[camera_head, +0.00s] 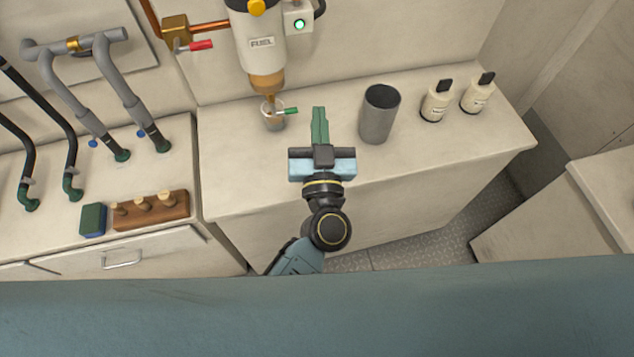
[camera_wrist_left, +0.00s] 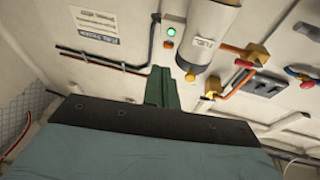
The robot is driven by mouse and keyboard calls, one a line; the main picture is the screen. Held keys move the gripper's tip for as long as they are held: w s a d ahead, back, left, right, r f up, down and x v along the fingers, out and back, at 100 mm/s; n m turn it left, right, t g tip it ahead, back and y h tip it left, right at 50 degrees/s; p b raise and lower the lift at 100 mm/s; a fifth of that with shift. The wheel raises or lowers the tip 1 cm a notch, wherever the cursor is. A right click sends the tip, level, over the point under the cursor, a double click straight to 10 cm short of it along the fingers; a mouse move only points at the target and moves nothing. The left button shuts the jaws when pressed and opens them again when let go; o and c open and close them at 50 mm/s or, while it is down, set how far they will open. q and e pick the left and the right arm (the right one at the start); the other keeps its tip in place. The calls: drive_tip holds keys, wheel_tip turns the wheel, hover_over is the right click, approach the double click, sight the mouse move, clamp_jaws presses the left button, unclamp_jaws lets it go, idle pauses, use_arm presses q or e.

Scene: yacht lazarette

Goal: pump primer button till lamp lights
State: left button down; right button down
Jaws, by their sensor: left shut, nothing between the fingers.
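The white fuel filter (camera_head: 260,42), marked FUEL, hangs on the back wall with a yellow primer button (camera_head: 256,6) at its top, partly cut by the frame edge. The lamp (camera_head: 299,24) on the white box beside it glows green; it also glows in the left wrist view (camera_wrist_left: 171,32). My left gripper (camera_head: 319,110) is shut and empty, over the counter in front of and below the filter, apart from the button. In the left wrist view, its closed fingers (camera_wrist_left: 161,88) appear left of the filter (camera_wrist_left: 208,35) and its yellow button (camera_wrist_left: 190,77). My right gripper is not seen.
A small cup (camera_head: 273,121) stands under the filter's amber bowl, near a green-handled tap. A grey cylinder (camera_head: 379,114) and two bottles (camera_head: 436,103) stand right on the counter. A red-handled valve (camera_head: 201,45) is left of the filter. Grey pipes and hoses fill the left side.

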use_arm(q)
wheel_tip(320, 180, down, 15)
drive_tip(key=s+m+g+h+b, duration=0.2)
drive_tip(key=m+h, duration=0.1)
drive_tip(key=shift+s+a+r+g+h, duration=0.2)
drive_tip(key=shift+a+g+h, duration=0.1)
drive_tip(key=shift+g, duration=0.1)
idle(0.9)
drive_tip(key=s+a+f+g+b, duration=0.2)
drive_tip(key=s+a+f+g, duration=0.15)
drive_tip(key=f, duration=0.65)
drive_tip(key=s+a+f+m+g+b, duration=0.1)
drive_tip(key=s+a+f+g+b, duration=0.3)
drive_tip(key=f, duration=0.6)
drive_tip(key=s+a+f+g, duration=0.15)
drive_tip(key=s+f, duration=0.35)
drive_tip(key=f, duration=0.6)
drive_tip(key=s+a+f+n+g+y+b, duration=0.1)
drive_tip(key=s+a+f+g, duration=0.1)
drive_tip(key=s+a+f, duration=0.4)
drive_tip(key=s+a+f+g+y+b, duration=0.1)
drive_tip(key=s+a+f, duration=0.4)
drive_tip(key=s, duration=0.6)
drive_tip(key=s+a+f+n+g+y+b, duration=0.1)
drive_tip(key=s+a+f+g+b, duration=0.2)
drive_tip(key=s, duration=0.6)
drive_tip(key=a+f+g, duration=0.2)
drive_tip(key=a+f, duration=0.1)
drive_tip(key=f, duration=0.1)
drive_tip(key=shift+a+n+y, duration=0.3)
